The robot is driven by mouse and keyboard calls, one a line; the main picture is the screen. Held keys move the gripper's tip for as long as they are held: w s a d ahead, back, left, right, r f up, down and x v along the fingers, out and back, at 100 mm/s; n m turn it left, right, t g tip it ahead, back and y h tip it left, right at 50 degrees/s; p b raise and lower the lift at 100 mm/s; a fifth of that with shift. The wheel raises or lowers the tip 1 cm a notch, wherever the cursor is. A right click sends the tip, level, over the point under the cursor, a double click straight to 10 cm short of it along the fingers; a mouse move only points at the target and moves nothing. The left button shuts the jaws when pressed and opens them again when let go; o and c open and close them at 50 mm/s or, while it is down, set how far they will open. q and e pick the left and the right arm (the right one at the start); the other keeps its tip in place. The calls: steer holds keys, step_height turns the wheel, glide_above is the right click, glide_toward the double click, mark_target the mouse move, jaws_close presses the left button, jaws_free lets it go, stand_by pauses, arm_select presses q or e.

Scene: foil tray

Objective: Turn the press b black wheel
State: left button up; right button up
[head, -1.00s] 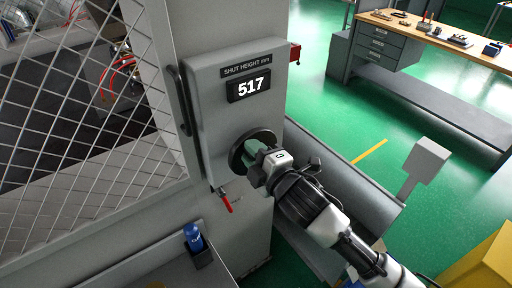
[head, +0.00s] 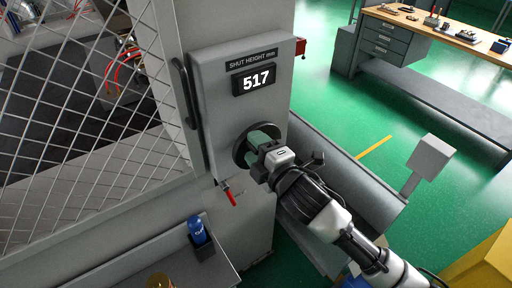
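The black wheel (head: 241,153) is on the grey machine panel, below a display (head: 254,79) that reads 517 under the label "SHUT HEIGHT mm". My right gripper (head: 262,143) is in front of the wheel and hides its right part. Its greenish fingers reach to the wheel, but I cannot tell whether they are closed on its rim or handle. A small dark knob (head: 318,157) shows beside the gripper on its right. My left gripper is not in view.
A wire-mesh guard (head: 80,120) with a dark handle (head: 184,92) stands left of the panel. A red-handled lever (head: 230,197) sits below the wheel. A blue bottle (head: 197,230) stands in a holder below. A workbench (head: 400,40) stands at the back right, with open green floor before it.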

steer(key=shift+s+d, duration=0.25)
steer(key=shift+s, duration=0.1)
steer(key=b+v, duration=0.3)
steer(key=v, duration=0.7)
